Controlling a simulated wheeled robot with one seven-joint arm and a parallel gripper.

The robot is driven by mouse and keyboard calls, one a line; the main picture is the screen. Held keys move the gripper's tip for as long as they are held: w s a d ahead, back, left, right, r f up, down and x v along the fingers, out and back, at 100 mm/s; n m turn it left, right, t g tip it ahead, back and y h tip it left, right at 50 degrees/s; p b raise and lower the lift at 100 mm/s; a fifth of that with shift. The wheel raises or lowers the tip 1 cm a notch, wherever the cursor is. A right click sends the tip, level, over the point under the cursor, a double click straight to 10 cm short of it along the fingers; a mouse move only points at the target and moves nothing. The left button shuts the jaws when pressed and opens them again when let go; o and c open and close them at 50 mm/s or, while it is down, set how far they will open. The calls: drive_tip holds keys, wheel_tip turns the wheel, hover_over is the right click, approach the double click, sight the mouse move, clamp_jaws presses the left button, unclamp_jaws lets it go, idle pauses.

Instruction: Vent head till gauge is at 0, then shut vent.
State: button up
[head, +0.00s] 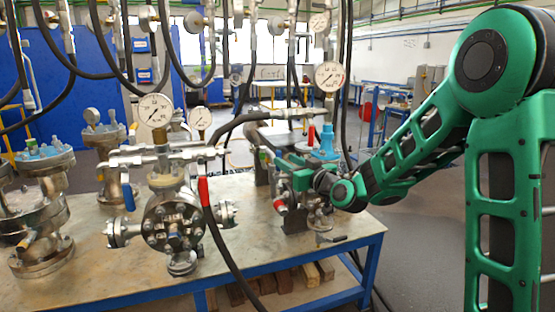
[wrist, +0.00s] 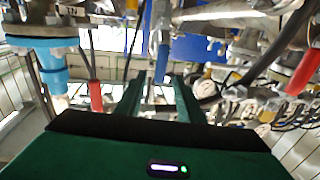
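My gripper (head: 290,166) reaches in from the right to the fittings over the rear vessel on the bench. In the wrist view its two fingers (wrist: 159,82) are apart. A blue lever handle (wrist: 163,62) hangs down and shows between the fingertips with space on both sides; I see no contact. A red handle (wrist: 95,95) is left of the fingers, and another red handle (wrist: 304,73) is at the right. A gauge (head: 328,76) stands above the rear piping; its reading is too small to tell. The rear vessel is partly hidden by my gripper.
A front vessel (head: 172,220) carries a large gauge (head: 155,110), a smaller gauge (head: 200,118), a red lever (head: 204,191) and a blue lever (head: 128,196). More vessels stand at left. Black hoses hang around the bench (head: 330,250).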

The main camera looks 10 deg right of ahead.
sight(278, 171)
drive_tip(key=x, duration=0.6)
clamp_jaws()
